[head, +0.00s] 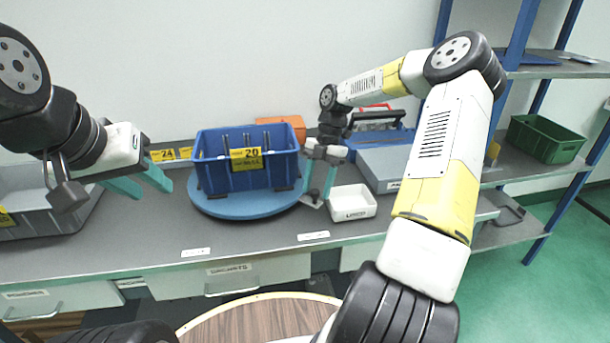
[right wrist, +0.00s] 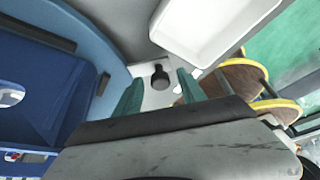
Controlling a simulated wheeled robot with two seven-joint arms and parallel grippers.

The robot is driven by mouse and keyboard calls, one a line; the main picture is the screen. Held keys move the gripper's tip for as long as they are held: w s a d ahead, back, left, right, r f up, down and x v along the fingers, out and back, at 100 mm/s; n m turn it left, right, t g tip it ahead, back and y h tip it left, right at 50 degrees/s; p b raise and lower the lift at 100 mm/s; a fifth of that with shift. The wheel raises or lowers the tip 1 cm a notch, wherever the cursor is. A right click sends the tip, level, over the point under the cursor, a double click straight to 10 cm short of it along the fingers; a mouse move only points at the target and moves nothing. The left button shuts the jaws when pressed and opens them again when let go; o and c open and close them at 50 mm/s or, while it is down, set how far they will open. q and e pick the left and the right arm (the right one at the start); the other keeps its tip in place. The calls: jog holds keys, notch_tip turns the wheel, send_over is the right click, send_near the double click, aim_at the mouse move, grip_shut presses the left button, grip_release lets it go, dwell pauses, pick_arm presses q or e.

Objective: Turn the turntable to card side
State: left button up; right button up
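The round blue turntable (head: 240,208) lies on the grey bench and carries a blue crate (head: 215,176). A yellow card (head: 246,159) reading 20 is on the crate's front side. My right gripper (head: 317,190) points down at the turntable's right edge, fingers open. A small dark knob (right wrist: 160,77) on a pale plate shows between its fingertips in the right wrist view, apart from both fingers. The turntable rim (right wrist: 108,50) is beside it. I cannot tell whether the plate joins the turntable. My left gripper (head: 143,184) is open and empty, in the air left of the turntable.
A small white bin (head: 352,203) stands close right of my right gripper. A grey bin (head: 40,215) is at the left, an orange box (head: 283,122) behind the crate. A grey case (head: 388,165) and a blue toolbox (head: 380,128) are at the right. The bench front is mostly clear.

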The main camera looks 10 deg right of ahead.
jog(key=v, duration=0.7)
jog(key=shift+w+r, duration=0.15)
jog(key=shift+r, duration=0.2)
jog(key=shift+d, duration=0.15)
